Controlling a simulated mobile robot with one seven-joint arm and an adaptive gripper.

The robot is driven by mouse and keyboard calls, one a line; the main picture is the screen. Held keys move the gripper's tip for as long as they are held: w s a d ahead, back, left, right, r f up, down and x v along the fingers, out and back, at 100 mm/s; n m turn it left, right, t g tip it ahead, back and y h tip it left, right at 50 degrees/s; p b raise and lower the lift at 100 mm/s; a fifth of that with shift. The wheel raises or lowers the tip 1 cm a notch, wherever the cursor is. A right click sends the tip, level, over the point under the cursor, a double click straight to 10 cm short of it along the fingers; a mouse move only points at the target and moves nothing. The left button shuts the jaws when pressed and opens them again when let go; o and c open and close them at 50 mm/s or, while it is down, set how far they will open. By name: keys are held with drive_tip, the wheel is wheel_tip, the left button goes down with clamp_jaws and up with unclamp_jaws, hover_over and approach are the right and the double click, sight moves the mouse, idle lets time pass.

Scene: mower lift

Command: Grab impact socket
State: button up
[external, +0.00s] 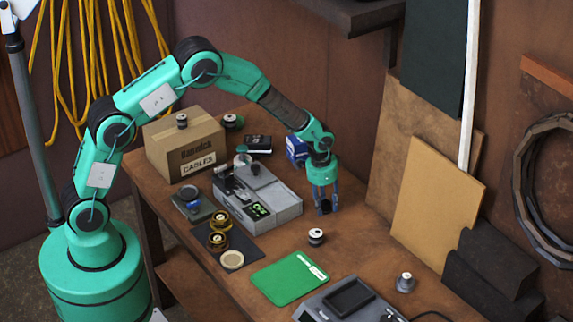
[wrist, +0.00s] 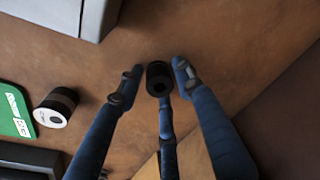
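A short black cylinder with a dark hole in its top, which looks like the impact socket (wrist: 158,80), stands between my fingertips in the wrist view. In the external view a dark shape, likely the same socket (external: 325,207), shows low between the fingers, mostly hidden. My gripper (external: 325,203) points down over the wooden table, right of the grey machine. In the wrist view its blue fingers surround the socket, with a narrow gap on the left and right; the gripper (wrist: 157,72) looks open. Contact with the middle finger cannot be told.
A black-and-white cylinder (external: 316,237) stands nearby, also in the wrist view (wrist: 56,107). A grey machine (external: 262,200) is left of my gripper, a blue box (external: 297,148) behind it. A green mat (external: 289,278) and grey scale (external: 345,302) lie in front. Boards (external: 437,205) lean at right.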

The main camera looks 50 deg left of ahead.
sight(326, 203)
clamp_jaws()
drive_tip(key=shift+r, duration=0.15)
idle(0.4)
wheel_tip(326, 203, up, 10)
drive_tip(key=shift+f+p, duration=0.15)
drive_tip(key=shift+p, duration=0.45)
idle(0.3)
